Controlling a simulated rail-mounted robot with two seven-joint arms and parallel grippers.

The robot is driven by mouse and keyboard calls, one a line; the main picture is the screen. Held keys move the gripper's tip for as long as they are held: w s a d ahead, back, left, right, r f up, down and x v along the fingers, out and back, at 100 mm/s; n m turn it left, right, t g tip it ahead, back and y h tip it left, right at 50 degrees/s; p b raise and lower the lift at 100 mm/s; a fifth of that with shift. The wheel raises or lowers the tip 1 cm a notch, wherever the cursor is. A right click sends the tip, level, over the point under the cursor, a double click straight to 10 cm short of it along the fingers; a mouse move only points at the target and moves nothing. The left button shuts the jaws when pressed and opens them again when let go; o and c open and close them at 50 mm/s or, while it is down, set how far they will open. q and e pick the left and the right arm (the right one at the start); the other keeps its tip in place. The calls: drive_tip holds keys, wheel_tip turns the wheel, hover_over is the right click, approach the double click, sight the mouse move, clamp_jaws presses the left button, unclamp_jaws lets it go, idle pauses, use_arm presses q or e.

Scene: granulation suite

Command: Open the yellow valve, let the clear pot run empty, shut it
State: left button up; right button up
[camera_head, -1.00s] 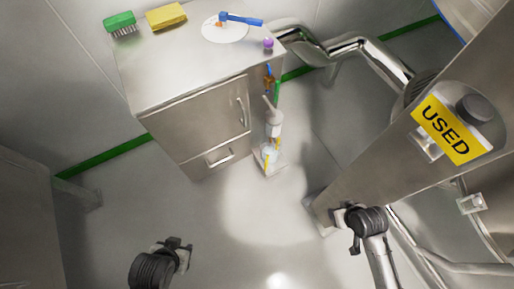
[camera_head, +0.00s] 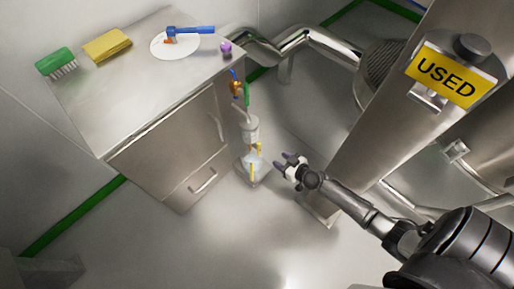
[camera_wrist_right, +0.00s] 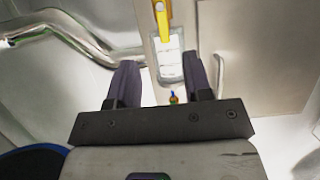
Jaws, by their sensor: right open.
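The clear pot (camera_head: 251,129) is a small cloudy cylinder in an upright assembly beside the cabinet's right side in the head view. I cannot make out its contents. A small yellow part (camera_head: 258,147), apparently the yellow valve, sits just below it; its setting is too small to tell. My right gripper (camera_head: 284,166) is open and empty, to the right of the assembly and apart from it. In the right wrist view, a yellow bar (camera_wrist_right: 162,22) shows beyond the open right gripper (camera_wrist_right: 164,72); whether it is the valve is unclear. My left gripper is out of view.
The steel cabinet (camera_head: 175,145) stands left of the assembly. On top are a green brush (camera_head: 56,62), a yellow sponge (camera_head: 107,44), a white disc (camera_head: 168,46) with a blue-handled tool, and a purple knob (camera_head: 226,48). A steel column with a USED sign (camera_head: 446,75) stands right.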

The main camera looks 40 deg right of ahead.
sight(260, 148)
drive_tip(key=b+x, duration=0.4)
drive_tip(key=x, duration=0.9)
drive_tip(key=shift+w+a+b, duration=0.2)
drive_tip(key=shift+w+b, duration=0.1)
drive_tip(key=shift+b, duration=0.05)
clamp_jaws()
